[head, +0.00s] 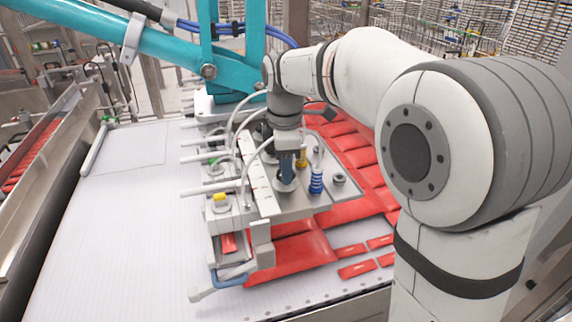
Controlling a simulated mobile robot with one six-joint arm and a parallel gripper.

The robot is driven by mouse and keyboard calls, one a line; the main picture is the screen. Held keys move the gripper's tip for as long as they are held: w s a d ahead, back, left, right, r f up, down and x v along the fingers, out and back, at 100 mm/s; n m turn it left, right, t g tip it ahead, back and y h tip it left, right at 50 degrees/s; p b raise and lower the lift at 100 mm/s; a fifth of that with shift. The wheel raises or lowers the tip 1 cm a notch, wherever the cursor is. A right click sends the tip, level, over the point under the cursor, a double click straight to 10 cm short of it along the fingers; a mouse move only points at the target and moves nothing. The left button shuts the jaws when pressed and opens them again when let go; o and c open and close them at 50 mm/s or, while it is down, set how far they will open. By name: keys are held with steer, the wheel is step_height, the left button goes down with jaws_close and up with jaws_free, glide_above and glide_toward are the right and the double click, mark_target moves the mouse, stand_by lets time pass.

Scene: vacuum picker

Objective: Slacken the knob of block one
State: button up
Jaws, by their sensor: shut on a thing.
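My gripper (286,172) points down over the flat grey plate (300,203) of the vacuum picker head. Its fingers are closed around a small dark knob (286,186) that stands on the plate; the fingers and wrist hide most of it. A similar dark knob (338,180) stands free on the right of the plate. Small blocks line the left side, one with a yellow top (220,199). I cannot read any number on a block, so I cannot tell which is block one.
White hoses (240,150) loop close on the left. A teal arm (160,55) crosses above. Red packs (300,250) lie below on the white belt (120,230), which is clear at left.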

stand_by(0.4)
steer(key=shift+r, duration=0.1)
steer(key=o, duration=1)
step_height(320, 180, up, 8)
steer(key=shift+f+b, duration=0.15)
steer(key=shift+b, duration=0.15)
steer(key=shift+d, duration=0.1)
steer(key=s+d+f+m+t, duration=0.1)
steer(key=s+d+f+m, duration=0.5)
steer(key=s+m, duration=0.3)
steer(key=s+d+f+m+t, duration=0.2)
steer(key=s+d+f+m, duration=0.5)
steer(key=s+m, duration=0.3)
steer(key=shift+s+d+f, duration=0.15)
steer(key=shift+s+d, duration=0.5)
steer(key=shift+s, duration=0.05)
